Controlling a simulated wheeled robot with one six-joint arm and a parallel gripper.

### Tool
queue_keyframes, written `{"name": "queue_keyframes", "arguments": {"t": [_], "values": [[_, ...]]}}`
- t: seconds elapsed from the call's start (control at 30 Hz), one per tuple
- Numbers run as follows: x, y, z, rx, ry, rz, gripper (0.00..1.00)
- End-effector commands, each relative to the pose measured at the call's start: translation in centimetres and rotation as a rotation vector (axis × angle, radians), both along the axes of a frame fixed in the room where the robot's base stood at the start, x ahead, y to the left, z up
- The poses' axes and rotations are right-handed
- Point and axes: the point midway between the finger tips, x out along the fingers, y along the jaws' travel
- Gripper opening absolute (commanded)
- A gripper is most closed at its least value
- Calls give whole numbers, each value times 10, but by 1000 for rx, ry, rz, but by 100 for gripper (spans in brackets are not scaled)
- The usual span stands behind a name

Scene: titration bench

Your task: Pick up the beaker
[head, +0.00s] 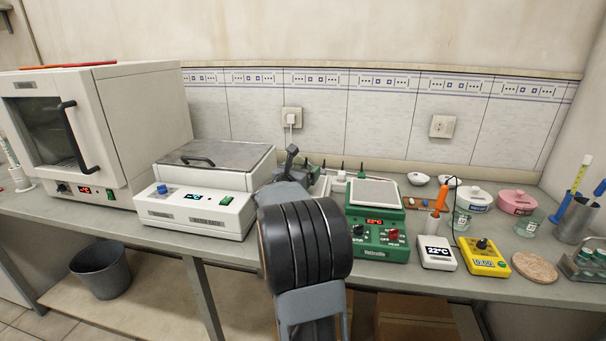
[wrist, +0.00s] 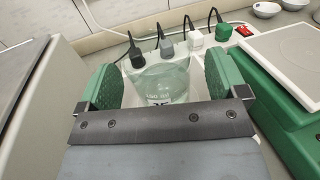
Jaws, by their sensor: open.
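A clear glass beaker (wrist: 160,80) with faint markings stands in the wrist view between the two green pads of my gripper (wrist: 159,86). The pads are spread apart, one on each side of the beaker, and I see no firm contact with it. The dark palm bar hides the beaker's near, lower part. In the head view my own arm covers this spot, so the beaker does not show there.
A power strip with several plugs (wrist: 195,40) lies just behind the beaker. The green hotplate (head: 380,243) stands close on the right and the white water bath (head: 203,212) on the left. Other glassware (head: 462,221) stands further right.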

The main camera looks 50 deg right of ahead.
Motion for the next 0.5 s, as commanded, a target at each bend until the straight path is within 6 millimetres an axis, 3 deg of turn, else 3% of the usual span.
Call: {"name": "queue_keyframes", "arguments": {"t": [0.13, 0.37, 0.5], "values": [[3, -10, 0, 0, -1, 0, 91], [3, -12, 0, 0, -1, 1, 91], [3, -11, 0, 0, -1, 1, 81]]}}
